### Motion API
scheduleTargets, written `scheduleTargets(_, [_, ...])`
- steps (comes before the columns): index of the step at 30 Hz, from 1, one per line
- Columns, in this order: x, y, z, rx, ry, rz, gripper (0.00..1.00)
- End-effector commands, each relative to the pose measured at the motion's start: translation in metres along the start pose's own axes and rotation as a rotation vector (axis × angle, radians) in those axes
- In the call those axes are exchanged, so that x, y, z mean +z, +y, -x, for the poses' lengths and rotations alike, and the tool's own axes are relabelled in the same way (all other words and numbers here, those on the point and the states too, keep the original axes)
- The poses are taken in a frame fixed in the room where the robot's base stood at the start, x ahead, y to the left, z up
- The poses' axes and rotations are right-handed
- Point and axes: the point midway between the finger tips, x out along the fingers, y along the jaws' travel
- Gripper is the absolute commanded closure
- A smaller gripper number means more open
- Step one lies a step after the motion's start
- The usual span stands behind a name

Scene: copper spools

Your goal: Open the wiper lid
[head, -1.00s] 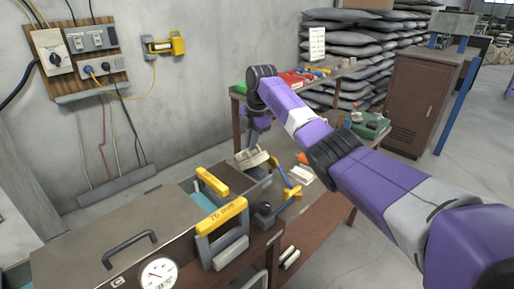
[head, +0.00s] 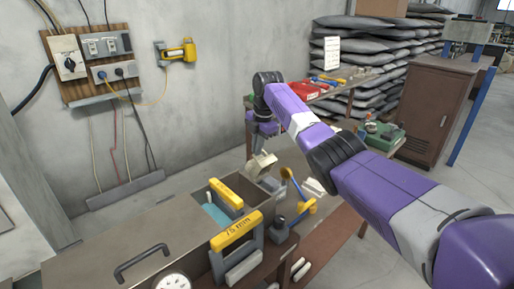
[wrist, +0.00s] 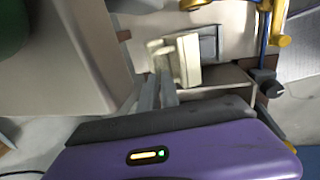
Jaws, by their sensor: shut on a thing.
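The wiper lid appears to be the cream block-like piece (head: 263,165) beside the grey-brown box at the bench's back end. It stands tilted up in the head view. In the wrist view the cream lid (wrist: 186,60) is at the tips of my gripper (wrist: 158,82), whose two grey fingers are shut on it. In the head view my gripper hangs from the wrist just above and behind the lid, and its fingertips are hard to make out. The lid's hinge is not clearly visible.
A long metal cover with a black handle (head: 143,262) fills the left. A second bench with a red box stands behind.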

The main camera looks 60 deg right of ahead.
Motion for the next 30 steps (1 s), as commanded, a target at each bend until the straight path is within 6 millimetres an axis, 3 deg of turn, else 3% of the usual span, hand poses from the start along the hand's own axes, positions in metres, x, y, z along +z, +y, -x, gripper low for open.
scheduleTargets(1, [0.001,-0.012,-0.015,-0.031,0.006,-0.01,1.0])
scheduleTargets(3, [0.001,-0.012,-0.015,-0.032,0.006,-0.01,1.0])
scheduleTargets(4, [0.001,-0.012,-0.015,-0.032,0.006,-0.01,0.88])
scheduleTargets(7, [0.001,-0.012,-0.015,-0.032,0.006,-0.011,0.69])
scheduleTargets(19, [0.001,-0.01,-0.007,-0.026,0.007,-0.01,0.69])
scheduleTargets(30, [0.001,-0.006,0.056,-0.015,0.002,-0.006,0.69])
